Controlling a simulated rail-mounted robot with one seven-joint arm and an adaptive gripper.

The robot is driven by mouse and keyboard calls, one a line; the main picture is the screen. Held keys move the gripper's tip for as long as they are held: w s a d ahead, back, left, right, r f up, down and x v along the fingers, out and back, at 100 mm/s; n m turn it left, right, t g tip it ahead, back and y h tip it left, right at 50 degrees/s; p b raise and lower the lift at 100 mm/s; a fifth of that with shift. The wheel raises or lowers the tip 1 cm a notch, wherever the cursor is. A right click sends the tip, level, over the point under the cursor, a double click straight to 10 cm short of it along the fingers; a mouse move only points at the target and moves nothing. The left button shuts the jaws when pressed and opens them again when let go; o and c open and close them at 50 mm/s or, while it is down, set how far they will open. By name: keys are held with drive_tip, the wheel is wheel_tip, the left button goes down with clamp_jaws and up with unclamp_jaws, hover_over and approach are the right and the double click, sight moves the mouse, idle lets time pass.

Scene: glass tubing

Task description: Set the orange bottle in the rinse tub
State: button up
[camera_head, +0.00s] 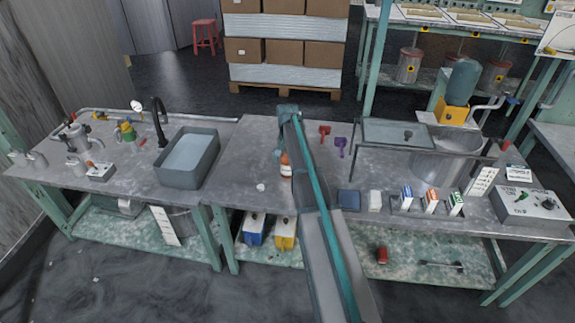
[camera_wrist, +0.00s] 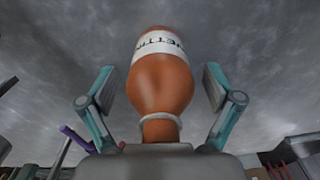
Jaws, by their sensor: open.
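The orange bottle (camera_head: 286,165) stands on the middle of the workbench, partly covered by my arm. It fills the centre of the wrist view (camera_wrist: 162,82), showing a white label with dark lettering and a narrow neck with a pale ring. My gripper (camera_wrist: 160,76) is open, with one finger on each side of the bottle and visible gaps between finger and bottle. In the head view my arm hides most of the gripper. The rinse tub (camera_head: 178,180) is a grey rectangular basin of pale water, left of the bottle.
A black tap (camera_head: 160,122) stands behind the tub's left side. A small white object (camera_head: 261,187) lies between tub and bottle. A red scoop-like tool (camera_head: 324,131) and a purple one (camera_head: 341,145) lie right of my arm. Small cartons (camera_head: 431,200) stand further right.

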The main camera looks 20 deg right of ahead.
drive_tip(key=c, duration=1.5)
drive_tip(key=shift+r, duration=0.15)
